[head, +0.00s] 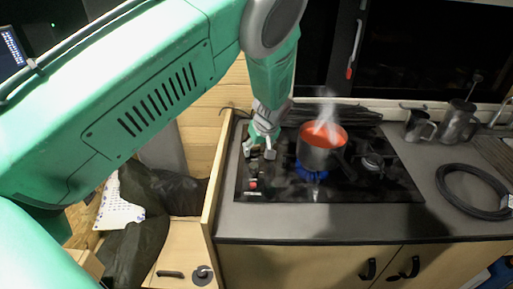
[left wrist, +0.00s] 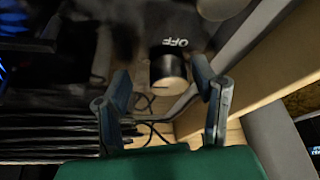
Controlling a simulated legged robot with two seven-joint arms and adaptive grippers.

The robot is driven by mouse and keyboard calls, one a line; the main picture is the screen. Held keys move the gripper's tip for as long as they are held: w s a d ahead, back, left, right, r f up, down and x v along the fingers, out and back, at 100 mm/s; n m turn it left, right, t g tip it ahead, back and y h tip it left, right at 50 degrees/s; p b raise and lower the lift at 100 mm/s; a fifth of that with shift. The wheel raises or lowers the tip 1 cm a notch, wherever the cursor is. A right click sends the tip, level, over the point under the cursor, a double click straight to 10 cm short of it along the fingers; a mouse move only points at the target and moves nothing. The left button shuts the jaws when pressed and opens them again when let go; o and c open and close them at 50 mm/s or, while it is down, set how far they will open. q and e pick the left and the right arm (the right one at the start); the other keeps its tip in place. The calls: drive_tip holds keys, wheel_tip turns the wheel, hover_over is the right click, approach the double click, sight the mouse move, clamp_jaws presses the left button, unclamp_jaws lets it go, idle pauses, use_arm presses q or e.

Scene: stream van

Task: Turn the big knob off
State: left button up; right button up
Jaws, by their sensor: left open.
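The big knob (left wrist: 168,72) is a dark cylinder with a tan end face, seen in the left wrist view. White OFF lettering (left wrist: 175,42) is printed on the dark panel beside it, upside down in the picture. My left gripper (left wrist: 161,80) is open, with one finger on either side of the knob. I cannot tell whether the fingers touch it. In the head view my left gripper (head: 259,150) is over the left end of the black stove (head: 350,192) and hides the knob there. My right gripper is not in view.
A steaming pot of red liquid (head: 322,152) stands over a blue flame (head: 312,175), just right of my gripper. A wooden panel (head: 216,175) borders the counter on the left. Metal jugs (head: 458,122) and a black cable coil (head: 472,190) are at the right.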

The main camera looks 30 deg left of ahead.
use_arm(q)
drive_tip(key=shift+d+r, duration=0.1)
drive_tip(key=shift+d, duration=0.15)
drive_tip(key=shift+c, duration=1.2)
drive_tip(key=shift+s+r, duration=0.1)
drive_tip(key=c, duration=0.7)
drive_tip(key=shift+a, duration=0.2)
drive_tip(key=shift+c, duration=1.1)
drive_tip(key=shift+o, duration=0.2)
drive_tip(key=shift+s+a, duration=0.1)
drive_tip(key=shift+a, duration=0.3)
drive_tip(key=shift+a+f, duration=0.25)
drive_tip(key=shift+a, duration=0.25)
drive_tip(key=shift+w+f, duration=0.1)
drive_tip(key=shift+w, duration=0.1)
drive_tip(key=shift+c, duration=0.2)
drive_tip(key=shift+o, duration=0.2)
drive_tip(key=shift+d, duration=0.1)
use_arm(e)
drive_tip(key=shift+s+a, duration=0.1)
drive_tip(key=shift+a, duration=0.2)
use_arm(q)
drive_tip(key=shift+d, duration=0.2)
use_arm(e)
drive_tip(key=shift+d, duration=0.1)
